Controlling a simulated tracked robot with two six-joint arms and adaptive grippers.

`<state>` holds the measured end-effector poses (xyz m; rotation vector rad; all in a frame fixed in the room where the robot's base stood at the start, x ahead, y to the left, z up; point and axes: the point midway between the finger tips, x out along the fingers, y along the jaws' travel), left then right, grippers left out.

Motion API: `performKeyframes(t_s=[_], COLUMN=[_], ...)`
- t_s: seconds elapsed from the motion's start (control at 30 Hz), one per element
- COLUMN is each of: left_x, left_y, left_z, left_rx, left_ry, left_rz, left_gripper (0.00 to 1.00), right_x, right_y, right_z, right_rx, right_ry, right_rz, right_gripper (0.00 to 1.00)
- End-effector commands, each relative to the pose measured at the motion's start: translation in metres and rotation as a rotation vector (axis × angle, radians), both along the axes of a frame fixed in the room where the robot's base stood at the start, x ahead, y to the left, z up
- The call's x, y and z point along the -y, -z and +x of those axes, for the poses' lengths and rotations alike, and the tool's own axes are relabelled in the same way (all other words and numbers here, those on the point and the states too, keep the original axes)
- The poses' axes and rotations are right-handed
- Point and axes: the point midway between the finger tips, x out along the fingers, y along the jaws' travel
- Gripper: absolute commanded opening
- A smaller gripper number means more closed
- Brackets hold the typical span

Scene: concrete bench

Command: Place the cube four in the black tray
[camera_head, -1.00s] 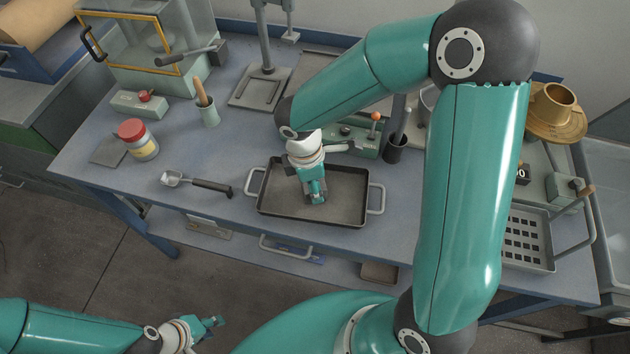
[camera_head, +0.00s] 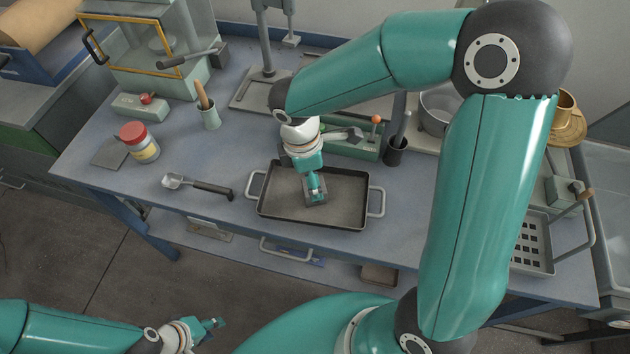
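The black tray (camera_head: 345,222) lies on the bench with a grey handle at each end.
A scoop (camera_head: 200,185) lies left of the tray. A red-lidded jar (camera_head: 140,142) and a cup with a pestle (camera_head: 209,112) stand farther left. A dark cup (camera_head: 395,152) stands behind the tray. A perforated basket (camera_head: 532,245) is at the right, partly hidden by my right arm.

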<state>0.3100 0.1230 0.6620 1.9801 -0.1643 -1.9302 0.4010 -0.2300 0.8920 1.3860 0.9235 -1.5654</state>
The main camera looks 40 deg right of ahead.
Motion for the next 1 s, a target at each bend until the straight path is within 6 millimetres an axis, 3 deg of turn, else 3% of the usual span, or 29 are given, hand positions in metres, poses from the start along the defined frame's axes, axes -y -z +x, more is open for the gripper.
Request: performKeyframes(t_s=[0.2,0.4,1.0], left_x=[0.000,0.000,0.000], left_y=[-0.003,-0.004,-0.005], left_z=[0.000,0.000,0.000], left_rx=[0.000,0.000,0.000], left_ry=[0.000,0.000,0.000], left_rz=[0.000,0.000,0.000], left_gripper=[0.34,0.34,0.34], right_x=[-0.006,-0.008,-0.009], right_y=[-0.046,-0.070,-0.076], right_z=[0.003,0.004,0.004], right_rx=[0.006,0.002,-0.001], right_ry=[-0.003,-0.001,-0.002], right_rz=[0.002,0.001,0.001], right_gripper=[0.76,0.76,0.76])
